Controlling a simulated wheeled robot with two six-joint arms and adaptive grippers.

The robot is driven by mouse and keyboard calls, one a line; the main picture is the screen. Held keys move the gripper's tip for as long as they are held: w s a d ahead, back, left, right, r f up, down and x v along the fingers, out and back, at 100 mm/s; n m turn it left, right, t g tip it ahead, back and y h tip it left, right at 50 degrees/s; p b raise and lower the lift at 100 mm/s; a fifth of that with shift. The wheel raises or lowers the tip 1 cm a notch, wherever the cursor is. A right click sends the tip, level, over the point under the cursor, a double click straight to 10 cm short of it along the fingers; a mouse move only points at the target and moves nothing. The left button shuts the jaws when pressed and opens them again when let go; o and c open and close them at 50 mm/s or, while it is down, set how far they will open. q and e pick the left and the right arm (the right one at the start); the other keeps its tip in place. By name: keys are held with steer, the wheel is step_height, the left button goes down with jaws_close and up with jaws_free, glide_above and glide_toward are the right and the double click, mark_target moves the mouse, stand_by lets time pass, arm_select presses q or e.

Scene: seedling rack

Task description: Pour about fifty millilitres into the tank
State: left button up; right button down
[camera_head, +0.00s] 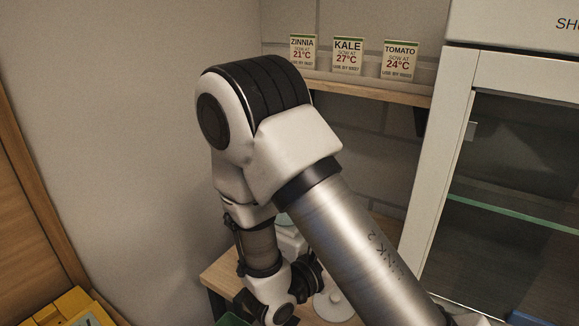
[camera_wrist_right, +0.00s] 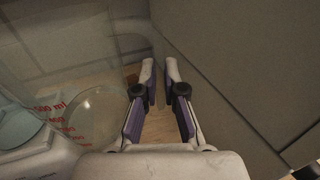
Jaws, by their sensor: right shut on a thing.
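A clear measuring jug (camera_wrist_right: 75,75) with red millilitre marks fills the left of the right wrist view. Its outline is faint, and I cannot make out a liquid level. My right gripper (camera_wrist_right: 160,80) is shut beside the jug's wall, on what looks like its clear handle. A white body with a pale green round top (camera_wrist_right: 20,127) shows at the lower left, partly behind the jug; I cannot tell whether it is the tank. In the head view my right arm hides most of that area, and the right gripper and jug are not clear. My left gripper is not in view.
A wooden shelf (camera_head: 375,88) holds the zinnia, kale and tomato cards. A white glass-fronted cabinet (camera_head: 445,140) stands at the right. A white disc with a knob (camera_head: 333,306) lies on the lower wooden surface (camera_head: 222,275). A yellow crate (camera_head: 72,302) is at the lower left.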

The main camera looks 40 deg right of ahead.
steer(key=shift+a+r+p, duration=0.1)
steer(key=shift+r+p, duration=0.4)
steer(key=shift+r, duration=0.05)
steer(key=w+r+n+p, duration=0.4)
steer(key=r+n+p, duration=0.2)
steer(key=r+p, duration=0.2)
steer(key=w+r+n+p, duration=0.5)
steer(key=r+p, duration=0.2)
steer(key=p, duration=0.5)
steer(key=shift+d+r+n+g+p, duration=0.2)
steer(key=shift+r+n+g+p, duration=0.15)
steer(key=shift+n+g+p, duration=0.05)
steer(key=shift+w+d+r+n+p, duration=0.1)
steer(key=shift+w+r+n+p, duration=0.3)
steer(key=shift+r+n+p, duration=0.15)
steer(key=shift+w+r+n+p, duration=0.25)
steer(key=shift+w+r+p, duration=0.05)
steer(key=shift+p, duration=0.05)
steer(key=shift+w+d+r+n, duration=0.1)
steer(key=shift+w+r+n, duration=0.15)
steer(key=shift+w, duration=0.25)
steer(key=shift+w+r+n, duration=0.1)
steer(key=shift+w+n, duration=0.15)
steer(key=shift+w, duration=0.2)
stand_by(1.3)
